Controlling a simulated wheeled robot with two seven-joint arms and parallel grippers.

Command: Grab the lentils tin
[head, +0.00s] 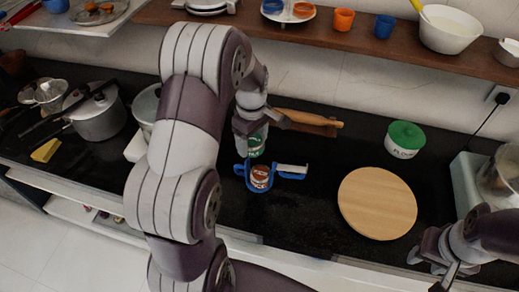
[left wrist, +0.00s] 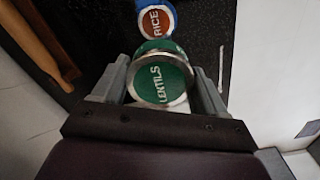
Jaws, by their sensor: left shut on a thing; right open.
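The lentils tin (left wrist: 162,80) has a green lid lettered LENTILS and a metal rim, and sits between the two fingers of my left gripper in the left wrist view. In the head view my left gripper (head: 251,128) is shut on this tin (head: 257,147), which is partly hidden by the gripper and arm. I cannot tell whether the tin is off the counter. My right gripper (head: 437,262) is open and empty at the lower right, near the counter's front edge.
A round wooden board (head: 377,204) and a green-lidded flour pot (head: 404,139) are to the right. A rolling pin (head: 308,119) lies behind. Pots (head: 97,115) stand at left.

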